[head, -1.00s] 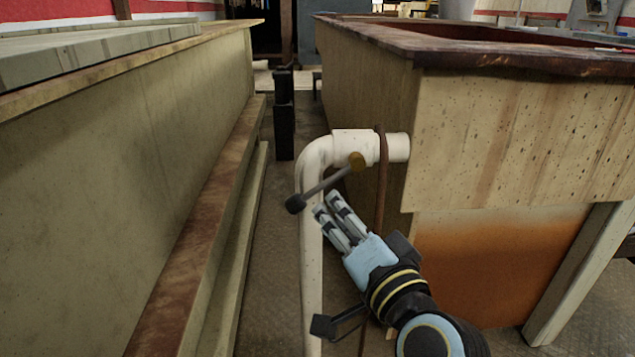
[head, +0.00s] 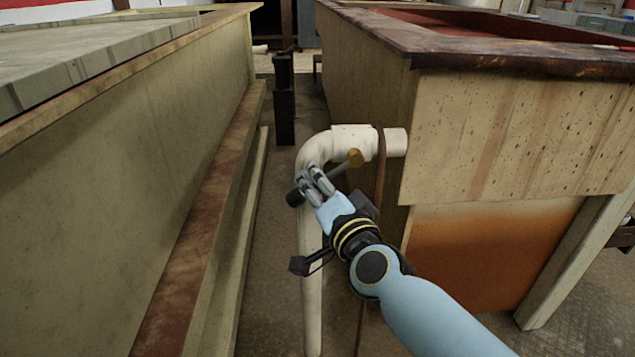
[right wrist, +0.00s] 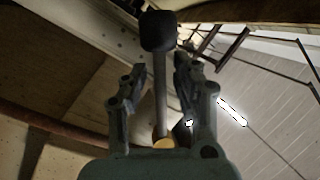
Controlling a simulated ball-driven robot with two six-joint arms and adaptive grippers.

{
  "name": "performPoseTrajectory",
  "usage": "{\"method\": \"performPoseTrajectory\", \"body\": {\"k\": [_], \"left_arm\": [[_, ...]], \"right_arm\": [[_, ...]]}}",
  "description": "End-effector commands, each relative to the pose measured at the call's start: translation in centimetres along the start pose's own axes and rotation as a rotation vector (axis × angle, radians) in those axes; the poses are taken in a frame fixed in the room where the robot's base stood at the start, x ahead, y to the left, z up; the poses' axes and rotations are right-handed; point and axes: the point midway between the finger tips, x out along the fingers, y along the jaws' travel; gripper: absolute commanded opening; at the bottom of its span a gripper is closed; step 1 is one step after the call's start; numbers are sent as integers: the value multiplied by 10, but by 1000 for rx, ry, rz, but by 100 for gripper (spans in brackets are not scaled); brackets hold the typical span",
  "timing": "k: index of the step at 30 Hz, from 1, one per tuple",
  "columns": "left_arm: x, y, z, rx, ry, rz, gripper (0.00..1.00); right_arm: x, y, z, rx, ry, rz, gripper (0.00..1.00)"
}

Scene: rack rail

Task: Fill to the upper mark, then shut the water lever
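A white pipe (head: 313,148) bends out of the tank (head: 500,135) on the right and runs down. A water lever (head: 333,171) sits on it, with a brass pivot (head: 355,158) and a black knob (head: 294,198). My right gripper (head: 311,178) is at the lever, its fingers over part of the rod. In the right wrist view the lever rod (right wrist: 160,90) runs between the spread fingers of the gripper (right wrist: 160,75), with the knob beyond the tips. The fingers are open. No mark or water level can be made out. My left gripper is out of view.
A brown hose (head: 380,180) hangs beside the pipe. A long pale trough (head: 120,140) stands on the left. The narrow floor aisle (head: 265,250) has a black post (head: 284,105) farther back.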

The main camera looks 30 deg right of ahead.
Motion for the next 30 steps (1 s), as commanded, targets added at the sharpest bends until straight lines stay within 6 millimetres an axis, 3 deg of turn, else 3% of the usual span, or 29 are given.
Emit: {"method": "performPoseTrajectory", "body": {"k": [1,6,22,30], "left_arm": [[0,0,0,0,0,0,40],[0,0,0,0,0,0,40],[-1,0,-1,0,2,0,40],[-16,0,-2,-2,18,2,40]], "right_arm": [[0,0,0,0,0,0,20],[0,0,0,0,0,0,0],[0,0,0,-4,0,1,0],[-1,2,-3,-76,-14,18,0]]}}
